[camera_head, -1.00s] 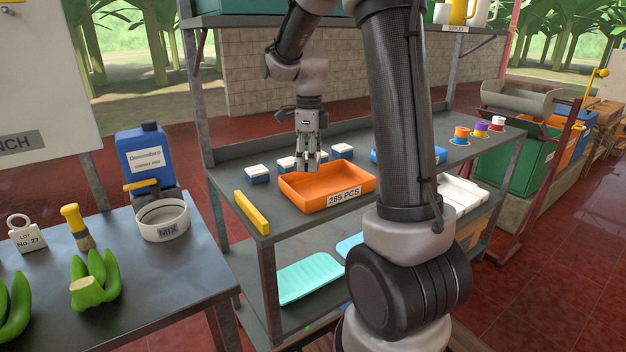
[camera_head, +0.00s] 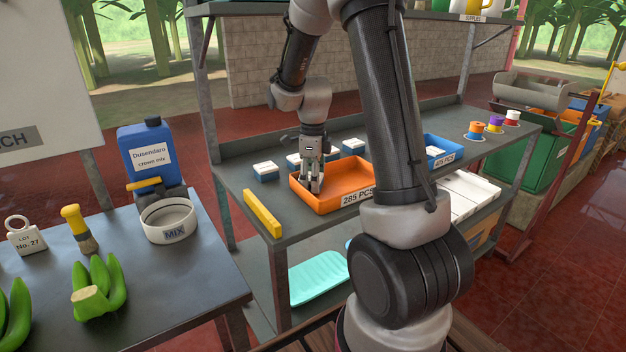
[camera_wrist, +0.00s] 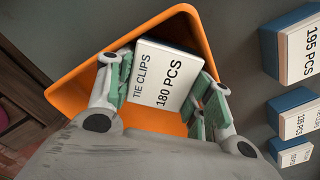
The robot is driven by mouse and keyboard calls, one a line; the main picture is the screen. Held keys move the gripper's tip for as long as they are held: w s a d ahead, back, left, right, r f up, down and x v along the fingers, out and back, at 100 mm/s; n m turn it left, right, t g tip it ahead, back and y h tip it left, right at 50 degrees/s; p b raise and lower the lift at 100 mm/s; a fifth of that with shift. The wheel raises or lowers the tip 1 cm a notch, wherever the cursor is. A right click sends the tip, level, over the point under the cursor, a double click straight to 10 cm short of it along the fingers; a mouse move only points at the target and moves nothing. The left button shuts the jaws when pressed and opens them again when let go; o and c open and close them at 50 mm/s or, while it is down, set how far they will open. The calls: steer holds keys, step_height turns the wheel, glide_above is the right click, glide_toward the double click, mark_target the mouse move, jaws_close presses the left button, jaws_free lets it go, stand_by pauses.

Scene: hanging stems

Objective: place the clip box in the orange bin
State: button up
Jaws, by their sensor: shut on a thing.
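The orange bin (camera_head: 346,203) stands on the grey shelf with a "285 PCS" label on its front. It also shows in the wrist view (camera_wrist: 75,97). My gripper (camera_head: 312,188) points down into the left part of the bin. In the wrist view my gripper (camera_wrist: 163,95) is shut on the clip box (camera_wrist: 160,73), a white-topped box labelled "TIE CLIPS 180 PCS". The box lies between the green finger pads, over the inside of the bin. Whether it touches the bin floor cannot be told. In the head view the box is hidden by the fingers and bin wall.
Several similar blue-and-white boxes (camera_head: 265,170) stand behind the bin; some show at the right of the wrist view (camera_wrist: 297,45). A yellow bar (camera_head: 262,213) lies at the shelf's front left. A blue bin (camera_head: 446,160) stands to the right, partly behind my arm.

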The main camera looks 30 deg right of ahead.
steer(key=shift+f, duration=0.2)
steer(key=o, duration=0.7)
steer(key=shift+o, duration=0.2)
steer(key=shift+r, duration=0.15)
steer(key=s+a+r+n, duration=0.1)
steer(key=s+r+n, duration=0.1)
steer(key=r, duration=0.6)
steer(key=s+r+n, duration=0.2)
steer(key=r, duration=0.5)
steer(key=s+a+r+n+t, duration=0.1)
steer(key=s+a+n+t, duration=0.1)
steer(key=s+n, duration=0.8)
steer(key=s+a+r+n+t, duration=0.2)
steer(key=s+n, duration=0.7)
steer(key=n, duration=0.4)
steer(key=shift+s, duration=0.4)
